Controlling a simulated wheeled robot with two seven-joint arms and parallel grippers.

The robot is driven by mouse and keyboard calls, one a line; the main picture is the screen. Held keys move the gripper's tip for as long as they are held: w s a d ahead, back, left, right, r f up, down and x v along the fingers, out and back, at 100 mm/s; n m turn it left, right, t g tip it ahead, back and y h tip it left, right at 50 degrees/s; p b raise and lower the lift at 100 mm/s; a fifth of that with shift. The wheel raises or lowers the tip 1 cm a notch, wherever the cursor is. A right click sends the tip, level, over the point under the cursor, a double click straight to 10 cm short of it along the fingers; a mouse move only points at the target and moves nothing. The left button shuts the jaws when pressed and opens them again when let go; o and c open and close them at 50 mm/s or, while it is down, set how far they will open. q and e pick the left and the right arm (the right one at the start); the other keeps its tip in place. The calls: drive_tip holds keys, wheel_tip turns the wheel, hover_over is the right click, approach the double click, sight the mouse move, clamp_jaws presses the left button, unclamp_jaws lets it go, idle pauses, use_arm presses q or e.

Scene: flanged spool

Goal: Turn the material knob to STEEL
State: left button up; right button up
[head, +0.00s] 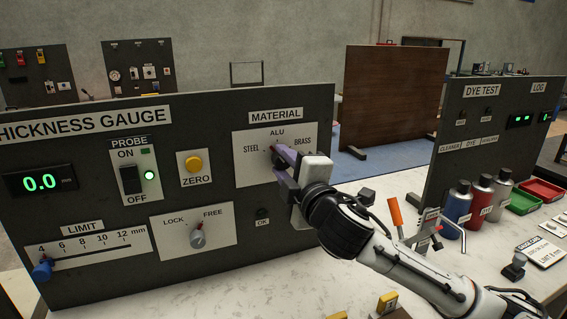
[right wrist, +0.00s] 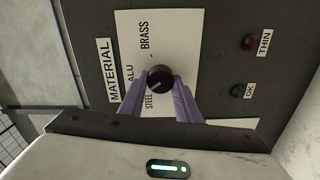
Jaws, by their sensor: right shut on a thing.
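The material knob (right wrist: 160,78) is a round dark knob on the white MATERIAL plate (head: 247,170) of the dark gauge panel. The plate has the labels STEEL, ALU and BRASS around the knob. My right gripper (head: 284,158) reaches the plate from the lower right, and its purple fingers hide most of the knob in the head view. In the right wrist view my right gripper (right wrist: 161,88) has a finger on each side of the knob and is shut on it. A pale line on the knob seems to point toward the STEEL side; its exact angle is hard to tell. My left gripper is not in view.
The panel also bears a PROBE switch (head: 131,180), a yellow ZERO button (head: 193,164), a LOCK/FREE knob (head: 198,236) and a blue LIMIT slider (head: 42,270). A toggle clamp with an orange handle (head: 396,212) and several bottles (head: 457,205) stand to the right.

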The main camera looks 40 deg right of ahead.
drive_tip(key=n, duration=0.5)
drive_tip(key=shift+f+n, duration=0.1)
drive_tip(key=shift+n, duration=0.3)
idle(0.4)
drive_tip(key=o, duration=1.1)
drive_tip(key=shift+c, duration=0.2)
